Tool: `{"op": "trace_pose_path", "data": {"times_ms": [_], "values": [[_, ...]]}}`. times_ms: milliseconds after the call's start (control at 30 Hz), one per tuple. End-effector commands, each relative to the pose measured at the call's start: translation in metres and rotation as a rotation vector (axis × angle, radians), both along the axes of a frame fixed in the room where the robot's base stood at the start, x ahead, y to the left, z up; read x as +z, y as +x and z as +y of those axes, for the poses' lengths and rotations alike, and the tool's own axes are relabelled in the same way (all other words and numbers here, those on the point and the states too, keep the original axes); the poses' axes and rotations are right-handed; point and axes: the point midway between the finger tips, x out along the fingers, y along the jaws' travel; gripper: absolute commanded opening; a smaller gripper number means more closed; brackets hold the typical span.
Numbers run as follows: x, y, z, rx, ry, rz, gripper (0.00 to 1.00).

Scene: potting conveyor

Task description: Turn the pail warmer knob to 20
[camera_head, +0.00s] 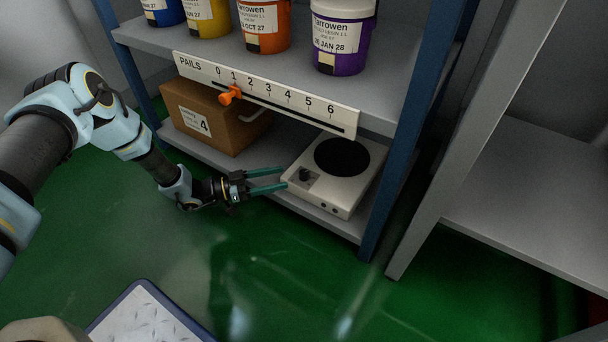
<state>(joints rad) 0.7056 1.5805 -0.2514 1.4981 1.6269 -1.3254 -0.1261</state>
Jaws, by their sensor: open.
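The pail warmer (364,179) is a white box with a round black plate on top, on the lower shelf. Its dark knob (305,175) is on a panel at the left of the top face. The knob's setting is too small to read. My gripper (285,178) is open, its two green fingers pointing right. The fingertips are at the warmer's left edge, just left of the knob. I cannot tell whether they touch the warmer.
A cardboard box (222,112) marked 4 stands left of the warmer. Above hangs a PAILS scale (285,94) with an orange slider (230,95). Several pails, one purple (338,45), stand on the upper shelf. A blue post (398,165) stands to the right. Green floor is open in front.

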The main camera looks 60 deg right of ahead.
Motion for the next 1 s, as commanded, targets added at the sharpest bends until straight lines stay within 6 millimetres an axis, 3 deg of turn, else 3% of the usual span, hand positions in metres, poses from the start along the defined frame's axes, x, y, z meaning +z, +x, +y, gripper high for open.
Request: {"op": "trace_pose_path", "data": {"times_ms": [400,867,1000], "values": [[-0.002,-0.047,-0.052,0.000,0.000,-0.001,0.65],[0.000,-0.055,-0.061,0.002,0.002,-0.001,0.65],[0.000,-0.055,-0.061,0.002,0.002,-0.001,0.49]]}}
